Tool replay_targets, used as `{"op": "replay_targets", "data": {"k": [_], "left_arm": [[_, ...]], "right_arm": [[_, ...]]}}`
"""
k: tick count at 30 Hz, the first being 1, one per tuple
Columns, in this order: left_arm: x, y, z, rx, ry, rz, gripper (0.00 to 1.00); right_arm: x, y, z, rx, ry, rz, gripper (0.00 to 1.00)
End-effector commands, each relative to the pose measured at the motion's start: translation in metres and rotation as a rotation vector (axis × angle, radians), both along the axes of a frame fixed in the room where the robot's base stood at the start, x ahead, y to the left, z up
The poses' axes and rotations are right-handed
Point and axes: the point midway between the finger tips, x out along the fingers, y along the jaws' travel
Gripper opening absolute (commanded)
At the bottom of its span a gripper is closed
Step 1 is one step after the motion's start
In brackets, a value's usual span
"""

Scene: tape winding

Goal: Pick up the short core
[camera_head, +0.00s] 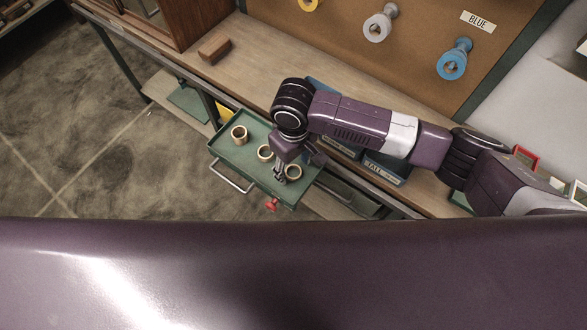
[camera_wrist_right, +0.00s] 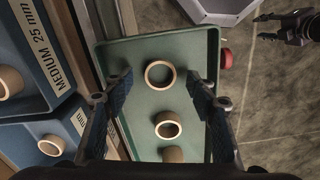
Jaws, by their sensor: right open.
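Three tan ring cores stand in a green tray (camera_head: 222,149). The shortest-looking core (camera_wrist_right: 159,74) is at the tray end by a red knob; it also shows in the head view (camera_head: 294,172). A middle core (camera_wrist_right: 168,124) and a far core (camera_head: 240,134) look taller. My right gripper (camera_wrist_right: 160,82) is open and empty, pointing down over the tray. Its fingertips show on either side of the shortest-looking core, apart from it. A black gripper, apparently my left (camera_wrist_right: 264,27), shows at the upper right of the right wrist view with its fingers spread.
Blue bins, one labelled MEDIUM 25 mm (camera_wrist_right: 44,50), stand beside the tray and hold cores. A TALL bin (camera_head: 384,172) sits on the workbench (camera_head: 245,85). A red knob (camera_head: 272,204) is at the tray edge. A brown block (camera_head: 214,48) lies on the bench.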

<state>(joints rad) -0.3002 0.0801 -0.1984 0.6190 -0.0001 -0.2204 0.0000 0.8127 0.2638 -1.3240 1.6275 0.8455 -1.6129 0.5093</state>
Motion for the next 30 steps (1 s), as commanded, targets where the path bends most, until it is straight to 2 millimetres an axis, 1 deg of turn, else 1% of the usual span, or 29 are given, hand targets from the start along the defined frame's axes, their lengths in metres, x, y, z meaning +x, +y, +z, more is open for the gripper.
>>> {"op": "replay_targets", "data": {"k": [3,11,18,30], "left_arm": [[-0.0002,0.0001,0.0016,0.0,0.0,0.0,0.4],[-0.0001,-0.0002,0.0012,0.0,0.0,-0.001,0.4],[0.0001,-0.0005,0.0012,-0.001,-0.001,-0.002,0.4],[0.0005,-0.0007,0.0011,-0.001,-0.001,-0.003,0.4]], "right_arm": [[-0.0009,-0.0003,-0.0108,-0.001,0.001,0.001,0.52],[-0.0006,0.0,-0.0127,0.0,0.0,0.002,0.51],[-0.0004,0.0,-0.0124,0.001,-0.001,0.002,0.24],[-0.0001,0.0003,-0.0103,0.001,-0.001,0.002,0.24]]}}
